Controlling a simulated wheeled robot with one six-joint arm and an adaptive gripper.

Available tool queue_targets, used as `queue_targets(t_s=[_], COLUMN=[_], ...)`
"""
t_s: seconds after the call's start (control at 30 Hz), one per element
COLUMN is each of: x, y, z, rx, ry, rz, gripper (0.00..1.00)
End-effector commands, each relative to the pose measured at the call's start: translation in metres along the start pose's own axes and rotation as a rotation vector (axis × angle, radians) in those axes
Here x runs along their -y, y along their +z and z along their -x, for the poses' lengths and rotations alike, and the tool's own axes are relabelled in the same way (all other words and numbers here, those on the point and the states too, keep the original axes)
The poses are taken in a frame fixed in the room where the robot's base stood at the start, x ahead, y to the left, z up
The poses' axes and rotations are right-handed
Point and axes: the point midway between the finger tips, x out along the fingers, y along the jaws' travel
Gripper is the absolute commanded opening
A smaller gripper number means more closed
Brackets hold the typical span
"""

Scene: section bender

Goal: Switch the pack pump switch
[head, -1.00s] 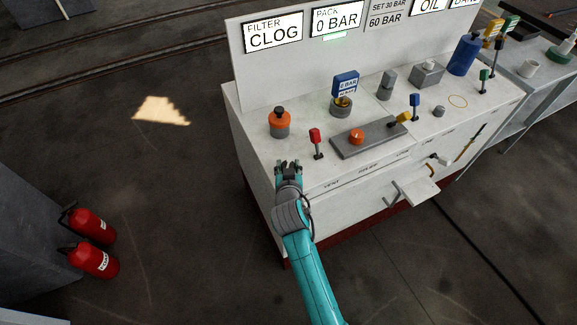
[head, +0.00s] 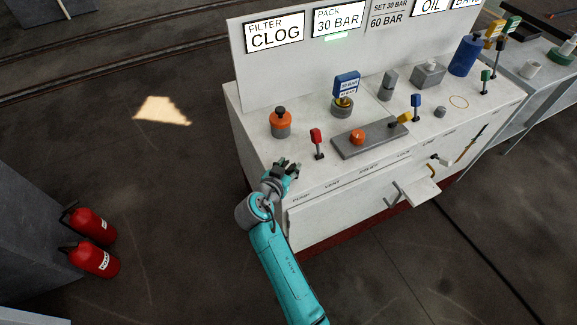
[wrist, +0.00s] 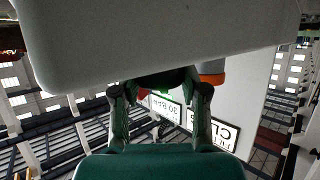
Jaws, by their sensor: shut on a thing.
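My gripper (head: 287,167) is at the front left corner of the white console (head: 258,150), by the PUMP label, in the head view. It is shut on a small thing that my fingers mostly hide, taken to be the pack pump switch. In the wrist view my gripper (wrist: 160,90) has its fingertips up against the pale console edge (wrist: 160,45), with a dark patch between them. The switch's position cannot be read. The PACK display (head: 338,20) reads 30 BAR, with a green light below it.
A red lever (head: 316,137) stands just right of my gripper, and an orange-topped knob (head: 281,122) behind it. A grey plate (head: 372,143) with an orange button and a handle (head: 395,193) lie further right.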

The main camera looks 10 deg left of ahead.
Motion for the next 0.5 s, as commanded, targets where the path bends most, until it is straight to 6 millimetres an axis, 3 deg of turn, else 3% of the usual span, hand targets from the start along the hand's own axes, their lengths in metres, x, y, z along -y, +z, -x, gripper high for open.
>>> queue_targets(t_s=[0.27, 0.3, 0.4, 0.5], x=[0.0000, 0.0000, -0.0001, -0.0001], y=[0.0018, 0.0019, 0.0017, 0.0013], z=[-0.0001, -0.0001, -0.0001, -0.0001], rx=[0.003, 0.003, 0.003, 0.002], ry=[0.000, 0.000, 0.000, 0.000], rz=[0.001, 0.001, 0.001, 0.001], gripper=[0.09, 0.49, 0.70, 0.70])
